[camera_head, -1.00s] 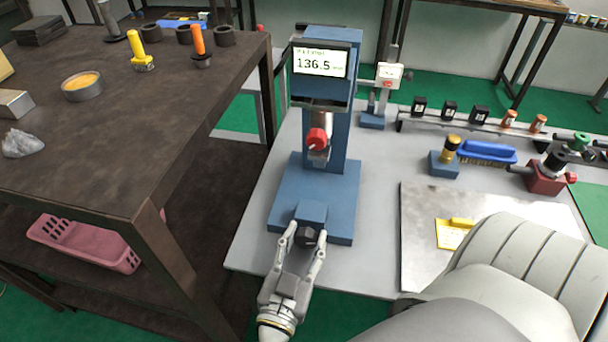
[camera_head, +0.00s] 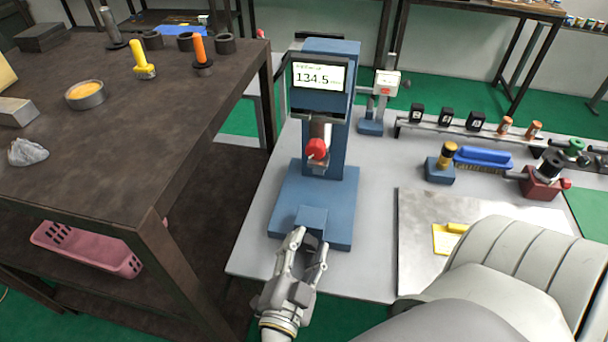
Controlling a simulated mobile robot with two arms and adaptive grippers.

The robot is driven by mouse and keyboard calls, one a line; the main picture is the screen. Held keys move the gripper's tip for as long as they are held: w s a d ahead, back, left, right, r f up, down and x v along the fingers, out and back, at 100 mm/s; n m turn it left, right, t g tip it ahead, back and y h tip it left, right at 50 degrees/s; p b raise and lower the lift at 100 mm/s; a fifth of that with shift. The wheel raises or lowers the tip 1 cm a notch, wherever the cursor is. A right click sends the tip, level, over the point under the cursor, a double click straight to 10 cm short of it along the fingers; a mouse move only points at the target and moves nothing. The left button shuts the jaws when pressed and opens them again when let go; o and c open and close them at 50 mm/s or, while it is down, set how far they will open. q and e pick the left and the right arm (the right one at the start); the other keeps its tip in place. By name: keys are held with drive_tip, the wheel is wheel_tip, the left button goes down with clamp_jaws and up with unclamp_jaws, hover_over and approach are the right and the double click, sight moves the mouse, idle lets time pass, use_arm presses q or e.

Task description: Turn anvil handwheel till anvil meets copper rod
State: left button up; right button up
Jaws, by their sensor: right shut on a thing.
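The blue machine (camera_head: 345,150) stands at the front of the grey table, its screen (camera_head: 318,76) reading 134.5. My right gripper (camera_head: 307,252) is shut on the dark handwheel at this block's front; the fingers hide most of the wheel. My left gripper is not in view.
A brown bench (camera_head: 150,110) stands close on the left. On the table's right are a metal plate (camera_head: 420,220) with a yellow piece (camera_head: 447,238), a blue brush (camera_head: 484,157), a red fixture (camera_head: 543,180) and a rail with small black and copper-coloured pieces (camera_head: 505,125).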

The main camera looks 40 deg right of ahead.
drive_tip(key=shift+f+m, duration=0.1)
drive_tip(key=shift+m, duration=0.4)
drive_tip(key=shift+s, duration=0.1)
drive_tip(key=o, duration=1)
